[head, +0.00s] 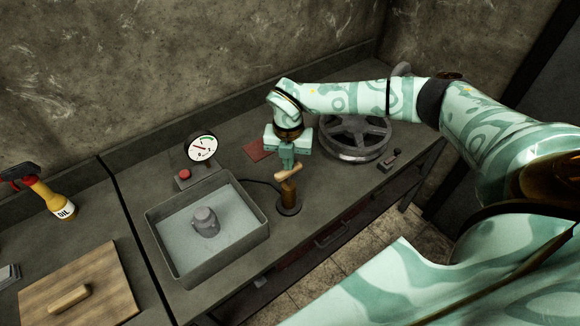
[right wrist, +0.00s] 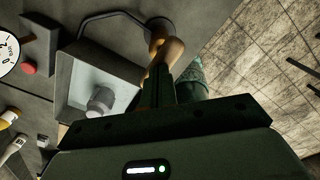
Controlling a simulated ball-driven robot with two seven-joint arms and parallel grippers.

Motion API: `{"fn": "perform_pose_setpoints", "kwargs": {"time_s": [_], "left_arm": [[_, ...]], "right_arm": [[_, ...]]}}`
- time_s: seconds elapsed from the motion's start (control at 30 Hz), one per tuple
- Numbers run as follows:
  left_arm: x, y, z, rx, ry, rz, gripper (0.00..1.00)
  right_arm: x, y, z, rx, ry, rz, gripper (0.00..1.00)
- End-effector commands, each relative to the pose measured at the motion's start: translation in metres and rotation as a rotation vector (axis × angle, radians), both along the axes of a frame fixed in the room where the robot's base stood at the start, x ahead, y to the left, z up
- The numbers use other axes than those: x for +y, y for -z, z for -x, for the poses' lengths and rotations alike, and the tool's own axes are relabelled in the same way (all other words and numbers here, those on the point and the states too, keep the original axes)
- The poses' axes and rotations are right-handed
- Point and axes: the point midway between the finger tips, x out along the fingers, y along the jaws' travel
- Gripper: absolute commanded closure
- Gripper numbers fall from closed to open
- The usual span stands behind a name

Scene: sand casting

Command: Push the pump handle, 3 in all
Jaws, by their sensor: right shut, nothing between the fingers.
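The pump handle (head: 288,173) is a light wooden crosspiece on top of a brown pump body (head: 289,192) with a round dark base on the bench. My right gripper (head: 287,166) is shut and empty, pointing down right at the handle; whether it touches cannot be told. In the right wrist view the handle (right wrist: 158,42) shows just beyond the fingers, which partly hide the pump. My left gripper is not in view.
A grey metal tray (head: 257,243) with a grey round part (head: 205,222) in it stands left of the pump. A red button box (head: 186,176), a spoked wheel (head: 356,138), an oil bottle (head: 58,202) and a wooden board (head: 105,290) are also on the bench.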

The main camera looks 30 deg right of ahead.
Motion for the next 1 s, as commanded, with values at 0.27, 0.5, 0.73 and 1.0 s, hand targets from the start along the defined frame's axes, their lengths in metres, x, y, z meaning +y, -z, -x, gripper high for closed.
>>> {"fn": "perform_pose_setpoints", "kwargs": {"time_s": [0.27,0.5,0.73,1.0], "left_arm": [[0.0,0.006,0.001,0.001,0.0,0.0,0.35],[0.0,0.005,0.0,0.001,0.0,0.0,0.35],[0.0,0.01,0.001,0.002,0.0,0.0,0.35],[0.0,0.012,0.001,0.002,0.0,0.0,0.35]], "right_arm": [[0.0,0.012,0.0,0.0,0.001,0.0,1.0],[0.0,0.011,0.0,0.0,0.0,0.0,1.0],[0.0,0.019,0.0,0.001,0.001,0.0,1.0],[0.0,0.026,0.0,0.001,0.0,0.0,1.0]]}}
